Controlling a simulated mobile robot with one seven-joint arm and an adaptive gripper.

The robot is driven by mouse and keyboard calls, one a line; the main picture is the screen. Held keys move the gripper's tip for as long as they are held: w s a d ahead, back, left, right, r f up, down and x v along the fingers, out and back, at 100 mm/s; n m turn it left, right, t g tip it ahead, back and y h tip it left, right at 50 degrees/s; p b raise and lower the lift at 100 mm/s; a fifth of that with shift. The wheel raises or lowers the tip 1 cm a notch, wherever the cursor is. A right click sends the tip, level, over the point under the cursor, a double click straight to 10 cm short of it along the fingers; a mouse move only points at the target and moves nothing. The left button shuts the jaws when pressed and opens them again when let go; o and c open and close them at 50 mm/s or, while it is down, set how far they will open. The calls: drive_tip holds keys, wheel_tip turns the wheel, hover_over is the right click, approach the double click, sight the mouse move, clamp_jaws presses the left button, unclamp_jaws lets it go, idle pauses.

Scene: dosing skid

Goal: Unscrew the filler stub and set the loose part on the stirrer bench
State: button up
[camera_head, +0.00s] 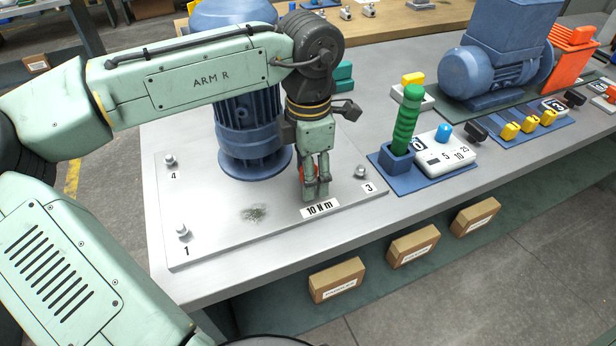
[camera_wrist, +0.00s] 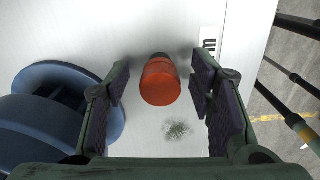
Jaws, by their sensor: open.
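An orange-red round part (camera_wrist: 160,84), which looks like the filler stub, stands on a pale metal plate (camera_head: 205,240). In the wrist view it sits between my two fingers with a gap on each side. My gripper (camera_head: 315,190) is open, pointing down over the plate's front right part by the "10 N m" label (camera_head: 321,208). In the head view my fingers hide most of the orange-red part; only a sliver shows. I cannot tell which surface is the stirrer bench; a wooden bench top (camera_head: 400,18) lies at the back.
A blue flanged motor (camera_head: 240,140) stands just left of my gripper. Bolts (camera_head: 182,231) stand near the plate's numbered corners. A green-handled tool (camera_head: 406,120) stands upright in a blue holder to the right. A grey-green debris patch (camera_head: 255,214) marks the plate.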

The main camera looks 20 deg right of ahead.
wheel_tip(320, 180, up, 5)
drive_tip(key=p, duration=0.4)
drive_tip(key=shift+r, duration=0.15)
drive_tip(key=shift+r+p, duration=0.35)
drive_tip(key=shift+r, duration=0.55)
drive_tip(key=shift+c, duration=0.5)
